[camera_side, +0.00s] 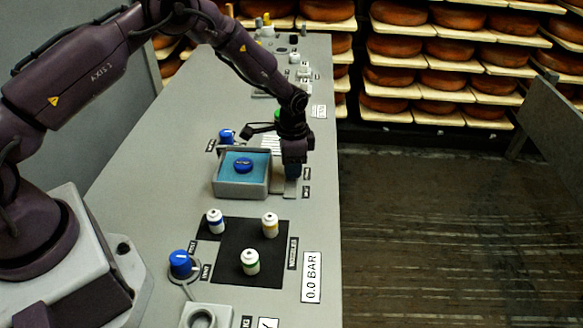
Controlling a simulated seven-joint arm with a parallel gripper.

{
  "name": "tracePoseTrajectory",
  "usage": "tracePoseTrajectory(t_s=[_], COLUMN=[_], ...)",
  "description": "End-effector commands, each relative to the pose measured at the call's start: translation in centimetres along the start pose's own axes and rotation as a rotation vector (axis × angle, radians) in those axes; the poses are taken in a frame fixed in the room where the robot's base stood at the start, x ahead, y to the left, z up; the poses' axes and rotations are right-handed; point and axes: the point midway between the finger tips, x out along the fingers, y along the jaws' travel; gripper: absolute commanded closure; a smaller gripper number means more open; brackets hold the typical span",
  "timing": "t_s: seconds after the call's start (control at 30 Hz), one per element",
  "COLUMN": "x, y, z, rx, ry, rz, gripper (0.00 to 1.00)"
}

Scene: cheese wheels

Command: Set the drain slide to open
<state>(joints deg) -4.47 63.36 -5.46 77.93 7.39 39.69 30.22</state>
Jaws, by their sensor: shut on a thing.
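My gripper (293,170) points down beside the right wall of a small grey basin (241,188) with teal inside. It is shut on the drain slide's handle, which the fingers mostly hide. The slide's grey plate or track (277,187) shows beside and below the fingers, along the basin's right side. Two small dark labels, one (308,173) farther back and one (306,190) nearer, stand right of the slide. Their words are too small to read, so I cannot tell the slide's setting.
A blue knob (243,165) shows at the basin, and another (227,136) stands behind it. Cheese shelves (440,60) stand behind; the floor at right is clear.

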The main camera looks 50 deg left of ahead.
Motion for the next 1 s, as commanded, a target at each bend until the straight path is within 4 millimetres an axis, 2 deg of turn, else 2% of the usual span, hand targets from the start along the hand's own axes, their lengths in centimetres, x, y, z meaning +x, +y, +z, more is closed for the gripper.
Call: tracePoseTrajectory(t_s=[0.13, 0.17, 0.27, 0.53, 0.67, 0.77, 1.0], x=[-0.1, -0.1, -0.1, -0.1, -0.9, -2.5, -7.9], y=[-0.7, -0.7, -0.7, -0.5, -0.5, -0.5, -0.4], z=[-0.2, -0.2, -0.2, -0.1, -0.1, -0.1, -0.1], rx=[-0.007, -0.007, -0.007, -0.005, -0.005, -0.005, -0.005], ry=[0.015, 0.015, 0.015, 0.010, 0.011, 0.012, 0.014], rz=[-0.016, -0.017, -0.016, -0.012, -0.012, -0.013, -0.014], gripper=[1.00, 0.64, 0.41, 0.41, 0.41, 0.41, 0.41])
